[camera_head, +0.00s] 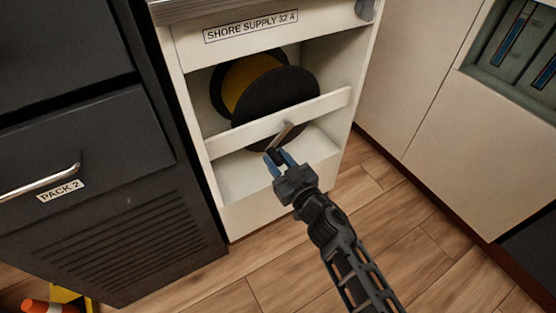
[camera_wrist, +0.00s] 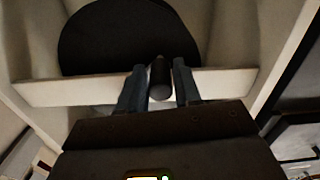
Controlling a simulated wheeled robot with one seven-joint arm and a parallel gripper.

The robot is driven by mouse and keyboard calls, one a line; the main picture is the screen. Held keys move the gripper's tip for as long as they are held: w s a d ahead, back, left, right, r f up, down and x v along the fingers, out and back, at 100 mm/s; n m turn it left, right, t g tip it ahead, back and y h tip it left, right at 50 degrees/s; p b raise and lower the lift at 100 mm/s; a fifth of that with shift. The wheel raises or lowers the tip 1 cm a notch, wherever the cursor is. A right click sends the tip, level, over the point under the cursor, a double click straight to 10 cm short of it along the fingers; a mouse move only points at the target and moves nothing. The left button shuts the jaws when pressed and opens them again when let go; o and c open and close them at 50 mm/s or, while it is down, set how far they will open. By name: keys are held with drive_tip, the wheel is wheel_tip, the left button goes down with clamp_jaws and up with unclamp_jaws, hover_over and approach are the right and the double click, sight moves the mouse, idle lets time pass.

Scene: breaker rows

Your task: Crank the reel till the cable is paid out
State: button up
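The cable reel (camera_head: 276,100) sits inside the open bay of the cabinet marked "SHORE SUPPLY 32 A". Its near flange is a dark disc, with yellow cable (camera_head: 248,78) showing behind it. The dark disc also shows in the wrist view (camera_wrist: 125,38). A crank arm (camera_head: 288,131) reaches down in front of the cross bar to a dark handle (camera_wrist: 161,78). My gripper (camera_head: 276,157) is at the handle, with one blue finger on each side of it in the wrist view (camera_wrist: 160,85). I cannot tell whether both fingers touch the handle.
A pale cross bar (camera_head: 225,139) runs across the bay in front of the reel. The dark "PACK 2" cabinet (camera_head: 110,150) stands at left, pale panels (camera_head: 450,125) at right. An orange cone (camera_head: 40,305) is at bottom left. Wooden floor (camera_head: 280,280) is clear near my arm.

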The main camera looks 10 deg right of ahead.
clamp_jaws()
drive_tip(key=shift+w+d+f, duration=0.1)
idle(0.4)
